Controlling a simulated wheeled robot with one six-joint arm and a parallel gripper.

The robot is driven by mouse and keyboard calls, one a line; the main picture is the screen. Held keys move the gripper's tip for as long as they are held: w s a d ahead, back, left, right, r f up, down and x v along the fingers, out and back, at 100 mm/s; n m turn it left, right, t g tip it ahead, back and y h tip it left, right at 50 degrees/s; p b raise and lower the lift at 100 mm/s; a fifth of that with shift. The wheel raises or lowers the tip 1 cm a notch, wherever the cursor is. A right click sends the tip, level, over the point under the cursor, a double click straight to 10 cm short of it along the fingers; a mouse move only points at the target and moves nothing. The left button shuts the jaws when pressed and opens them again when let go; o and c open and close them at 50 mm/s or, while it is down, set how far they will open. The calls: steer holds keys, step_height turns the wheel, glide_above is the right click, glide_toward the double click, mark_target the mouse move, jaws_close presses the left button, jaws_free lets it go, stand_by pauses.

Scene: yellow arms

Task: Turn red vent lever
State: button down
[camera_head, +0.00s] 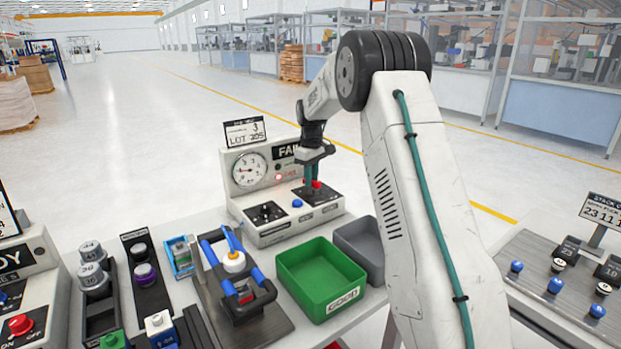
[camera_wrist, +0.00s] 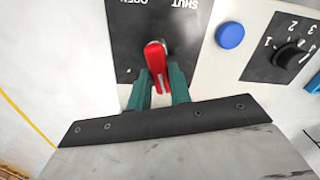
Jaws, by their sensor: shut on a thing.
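The red vent lever (camera_wrist: 155,57) stands on a black plate (camera_wrist: 185,40) marked OPEN and SHUT, upside down in the wrist view. It points roughly between the two words. My gripper (camera_wrist: 158,92) has its two teal fingers closed around the lower part of the lever, one on each side. In the head view my gripper (camera_head: 312,184) reaches down to the right end of the white test panel (camera_head: 285,228), and a bit of the red lever (camera_head: 317,184) shows beside the fingers. The lever's base is partly hidden there.
A blue button (camera_wrist: 229,35) and a black numbered knob (camera_wrist: 290,54) sit beside the lever plate. A green bin (camera_head: 320,293) and a grey bin (camera_head: 366,262) stand in front of the panel.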

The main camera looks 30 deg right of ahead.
steer(key=m, duration=0.3)
steer(key=d+m, duration=0.1)
steer(key=m, duration=0.2)
steer(key=shift+d+m, duration=0.1)
steer(key=shift+m, duration=0.2)
steer(key=m, duration=0.3)
steer(key=d+m, duration=0.1)
steer(key=m, duration=0.2)
steer(key=shift+s, duration=0.2)
steer(key=c, duration=1.3)
jaws_free()
steer(key=shift+r, duration=0.1)
step_height(320, 180, up, 8)
steer(key=shift+f, duration=0.15)
